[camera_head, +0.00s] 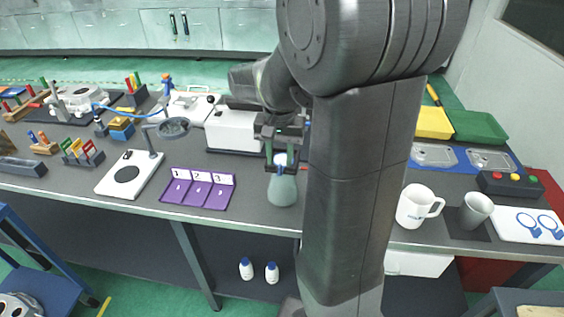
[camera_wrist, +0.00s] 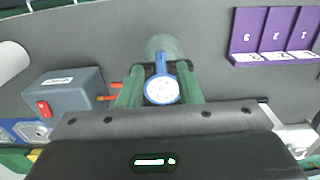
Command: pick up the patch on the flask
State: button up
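The flask (camera_head: 283,191) is pale green and stands upright near the front edge of the bench. The patch, a white disc with a blue rim and a blue tab, lies at the flask's top; it shows in the wrist view (camera_wrist: 162,90) and as a small blue spot in the head view (camera_head: 280,161). My gripper (camera_head: 282,158) points down over the flask. In the wrist view its green fingers (camera_wrist: 159,72) stand apart on either side of the patch, with the tab between them. Contact with the patch cannot be told. The flask's body (camera_wrist: 164,44) shows partly beyond the patch.
A purple numbered board (camera_head: 198,188) lies left of the flask, and a white box (camera_head: 232,131) stands behind it. A grey box with a red switch (camera_wrist: 64,93) shows in the wrist view. A white mug (camera_head: 413,206) and a grey cup (camera_head: 474,211) stand at the right.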

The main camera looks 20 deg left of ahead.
notch_tip(320, 180, down, 2)
grip_shut()
dwell(0.4)
